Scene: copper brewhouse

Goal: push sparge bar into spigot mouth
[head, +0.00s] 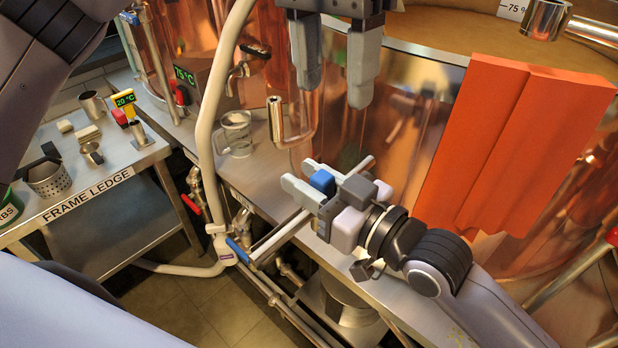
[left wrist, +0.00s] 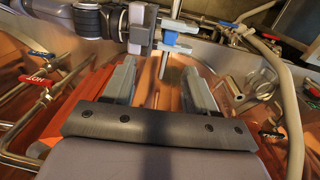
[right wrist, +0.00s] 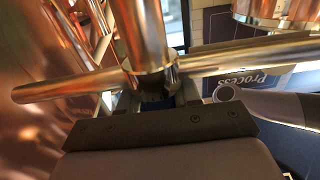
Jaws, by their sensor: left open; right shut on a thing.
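My right gripper (head: 305,185) is shut around the middle of a thin silver bar, the sparge bar (head: 277,238), above the counter. The bar sticks out on both sides, and a blue block (head: 321,181) shows between the fingers. In the right wrist view the bar (right wrist: 60,88) runs across, meeting a thick shiny tube (right wrist: 141,30); I cannot tell if they are joined. My left gripper (head: 337,85) is open and empty, pointing down above the right one. A bent pipe (head: 276,122) and a wide steel tube (head: 545,20) have open ends; I cannot tell which is the spigot mouth.
Copper vessels (head: 405,120) stand behind, with an orange cloth (head: 510,150) over the rim. A glass jug (head: 236,133) stands on the counter. A pale hose (head: 205,130) runs down at left. The frame ledge (head: 90,185) holds several small vessels.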

